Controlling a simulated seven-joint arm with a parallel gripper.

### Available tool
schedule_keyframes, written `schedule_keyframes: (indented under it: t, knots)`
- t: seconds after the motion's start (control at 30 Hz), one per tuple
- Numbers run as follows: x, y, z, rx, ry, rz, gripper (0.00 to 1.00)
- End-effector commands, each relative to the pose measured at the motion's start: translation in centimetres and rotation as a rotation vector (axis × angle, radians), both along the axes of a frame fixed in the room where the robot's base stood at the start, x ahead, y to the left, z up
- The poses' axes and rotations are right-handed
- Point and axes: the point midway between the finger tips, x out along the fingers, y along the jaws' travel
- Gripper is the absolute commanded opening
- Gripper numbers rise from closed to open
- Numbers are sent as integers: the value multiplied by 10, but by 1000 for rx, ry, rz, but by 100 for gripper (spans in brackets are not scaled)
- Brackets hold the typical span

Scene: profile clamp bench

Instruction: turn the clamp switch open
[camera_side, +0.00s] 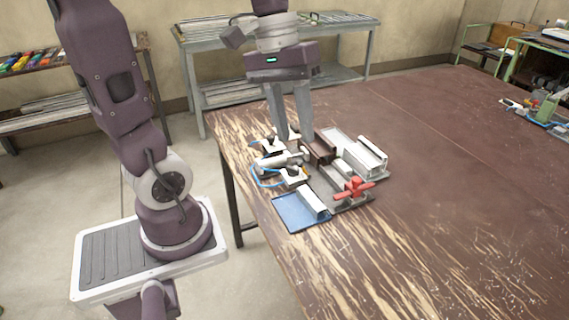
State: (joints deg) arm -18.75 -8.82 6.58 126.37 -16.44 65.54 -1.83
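The clamp switch appears to be the red handle (354,188) at the front right of the bench fixture (336,178). Its arms spread sideways, and I cannot tell from here whether it is set open or closed. My gripper (295,138) points down over the back left part of the fixture, behind and to the left of the red handle and clear of it. Its two long grey fingers are apart, with nothing visible held between them. The fingertips partly hide the fixture parts behind them.
Light metal profiles (362,157) lie at the fixture's right. White clamp units with blue hoses (268,180) stand at its left, and a blue plate (292,212) lies in front. Another fixture (546,105) stands far right. The worn brown table (440,190) is otherwise clear.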

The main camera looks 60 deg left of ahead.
Motion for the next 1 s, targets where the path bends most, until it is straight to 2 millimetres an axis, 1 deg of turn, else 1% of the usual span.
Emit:
schedule_keyframes:
  t: [0.03,0.07,0.1,0.17,0.2,0.23,0.27,0.3,0.37,0.4,0.5,0.6,0.67,0.77,0.9,1.0]
  knots:
    - [21,21,-11,-98,93,128,33]
    - [32,35,-17,-161,141,206,33]
    - [46,54,-27,-247,202,308,33]
    - [64,88,-47,-377,280,461,33]
    - [73,113,-64,-464,327,562,33]
    - [77,133,-77,-530,357,638,33]
    - [80,152,-93,-595,386,709,33]
    - [80,177,-113,-681,418,801,33]
    - [75,210,-145,-798,453,921,33]
    - [70,227,-164,-867,470,988,33]
    - [54,257,-203,-999,493,1108,33]
    - [45,270,-222,-1064,501,1163,33]
    - [44,270,-227,-1081,502,1175,33]
    - [51,259,-233,-1084,504,1174,33]
    - [64,235,-244,-1081,506,1175,33]
    - [71,223,-249,-1080,504,1173,33]
